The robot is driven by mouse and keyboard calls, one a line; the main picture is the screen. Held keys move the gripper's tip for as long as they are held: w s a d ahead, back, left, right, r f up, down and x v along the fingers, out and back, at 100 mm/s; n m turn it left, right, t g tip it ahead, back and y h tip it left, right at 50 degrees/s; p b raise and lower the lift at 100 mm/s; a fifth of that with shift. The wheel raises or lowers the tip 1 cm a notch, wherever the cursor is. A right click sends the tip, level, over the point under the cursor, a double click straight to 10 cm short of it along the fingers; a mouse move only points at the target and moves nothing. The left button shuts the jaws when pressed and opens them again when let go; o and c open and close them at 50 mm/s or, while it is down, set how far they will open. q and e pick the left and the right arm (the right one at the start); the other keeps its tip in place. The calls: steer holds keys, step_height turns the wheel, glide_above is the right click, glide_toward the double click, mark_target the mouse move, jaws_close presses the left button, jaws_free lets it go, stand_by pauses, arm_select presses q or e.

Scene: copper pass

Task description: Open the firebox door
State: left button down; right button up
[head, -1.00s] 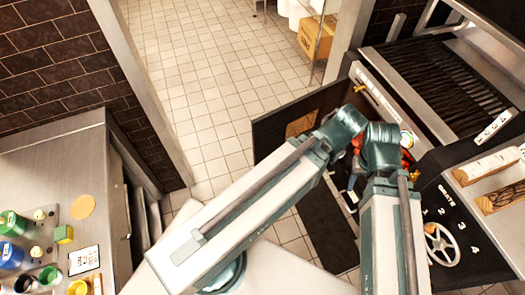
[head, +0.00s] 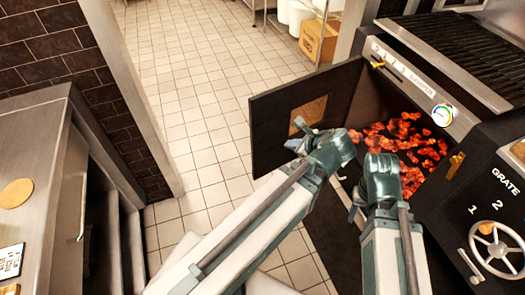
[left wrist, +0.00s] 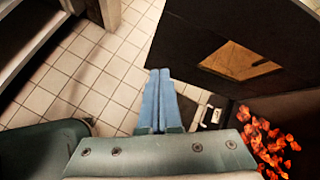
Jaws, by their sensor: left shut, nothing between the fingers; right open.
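The firebox door (head: 275,125) is a dark panel with a tan patch on its inner face. It stands swung wide open to the left of the firebox opening, where glowing coals (head: 410,140) show. My left gripper (head: 302,132) is shut and empty, in front of the door's inner face. In the left wrist view its blue fingers (left wrist: 160,100) lie beside the door (left wrist: 190,45); I cannot tell whether they touch. My right gripper (head: 356,203) is open and empty in front of the firebox, partly hidden by its own wrist.
A gauge (head: 443,115) and brass fittings sit on the stove front. A handwheel (head: 497,250) marked GRATE is at the right, with a grill (head: 460,50) above. A steel counter (head: 30,150) stands at the left. Tiled floor (head: 190,90) is clear between.

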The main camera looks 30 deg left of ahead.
arm_select(q)
steer(key=w+a+f+m+t+y+b, duration=0.1)
steer(key=w+a+f+m+y+b, duration=0.1)
steer(key=f+m+b, duration=0.3)
steer(key=a+f+b, duration=0.1)
steer(key=b, duration=0.2)
steer(key=shift+a+f+t, duration=0.25)
steer(key=shift+a+t, duration=0.05)
arm_select(e)
step_height(320, 180, down, 11)
steer(key=shift+r, duration=0.2)
arm_select(q)
steer(key=b, duration=0.5)
glide_toward(258, 134)
step_height(258, 134, down, 3)
steer(key=w+a, duration=0.2)
steer(key=a, duration=0.1)
steer(key=shift+w+a, duration=0.1)
steer(key=shift+a, duration=0.2)
steer(key=shift+w+a, duration=0.25)
steer(key=shift+a, duration=0.3)
arm_select(e)
steer(key=shift+d+f, duration=0.1)
steer(key=shift+f, duration=2.35)
